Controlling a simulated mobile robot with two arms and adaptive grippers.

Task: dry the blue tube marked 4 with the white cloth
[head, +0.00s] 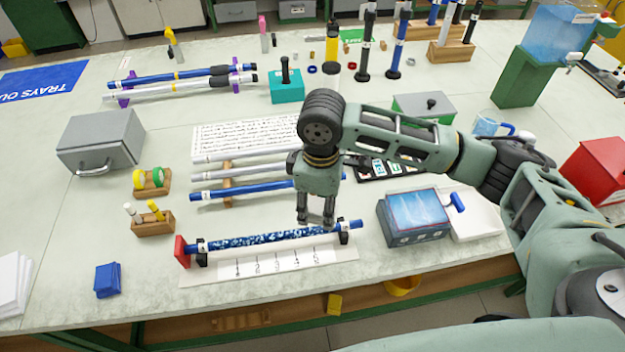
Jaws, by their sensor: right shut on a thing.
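A blue tube (265,239) with a white-speckled middle lies level across two black supports on a white board printed with numbers. I cannot read a mark on it. My right gripper (316,222) points down at the tube's right part, with its fingers at the tube, shut on it. Another blue tube (240,193) lies on a wooden rack behind, below two white tubes. A white folded stack (12,285) lies at the left edge; I cannot tell whether it is cloth or paper. My left gripper is not in view.
A blue-topped box (413,217) stands right of the board, beside a flat white piece (478,218). A folded blue cloth (107,280) lies front left. A grey box (101,141) and small wooden holders stand left. The table's front edge is close to the board.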

